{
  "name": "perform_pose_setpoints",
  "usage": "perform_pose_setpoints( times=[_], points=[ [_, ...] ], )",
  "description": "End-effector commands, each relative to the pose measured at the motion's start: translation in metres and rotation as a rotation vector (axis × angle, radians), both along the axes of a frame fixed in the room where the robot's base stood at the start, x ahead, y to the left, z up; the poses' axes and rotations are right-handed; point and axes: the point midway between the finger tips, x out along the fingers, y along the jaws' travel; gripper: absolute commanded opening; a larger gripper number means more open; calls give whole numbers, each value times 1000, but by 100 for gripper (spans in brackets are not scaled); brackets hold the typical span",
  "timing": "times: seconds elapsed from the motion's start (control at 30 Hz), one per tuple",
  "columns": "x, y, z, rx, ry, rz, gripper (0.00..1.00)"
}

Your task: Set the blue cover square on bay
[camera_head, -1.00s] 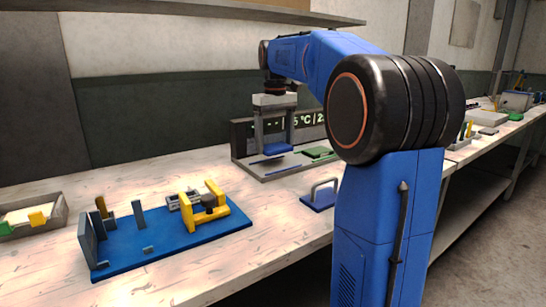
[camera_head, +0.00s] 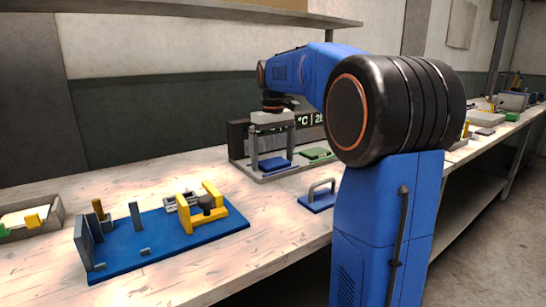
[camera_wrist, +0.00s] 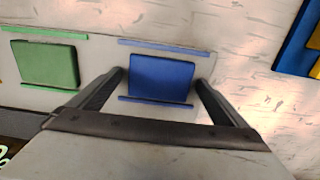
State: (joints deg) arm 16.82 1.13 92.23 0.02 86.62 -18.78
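The blue cover (camera_wrist: 161,79) is a flat blue block lying in the blue-striped bay of the grey tray (camera_wrist: 107,84), between two blue strips (camera_wrist: 170,48). The cover also shows low between my fingers in the head view (camera_head: 276,166). My gripper (camera_wrist: 161,77) points down over the tray with a finger on each side of the cover. Narrow gaps show between the fingers and the cover's sides, so the gripper looks open. Contact beneath the cover is hidden.
A green cover (camera_wrist: 45,64) lies in the neighbouring bay between green strips. A blue plate with a handle (camera_head: 320,196) stands in front of the tray. A blue fixture with yellow brackets (camera_head: 165,238) is at left. A dark display (camera_head: 308,130) stands behind.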

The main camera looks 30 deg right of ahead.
Motion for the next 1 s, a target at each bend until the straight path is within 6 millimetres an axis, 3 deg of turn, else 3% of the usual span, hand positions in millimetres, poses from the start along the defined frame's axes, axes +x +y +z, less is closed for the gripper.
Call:
perform_pose_setpoints(
  times=[0.27,0.43,1.0],
  points=[
    [0,0,1,0,0,0,96],
    [1,0,13,-1,-2,0,96],
    [0,0,110,0,-1,0,96]
  ],
)
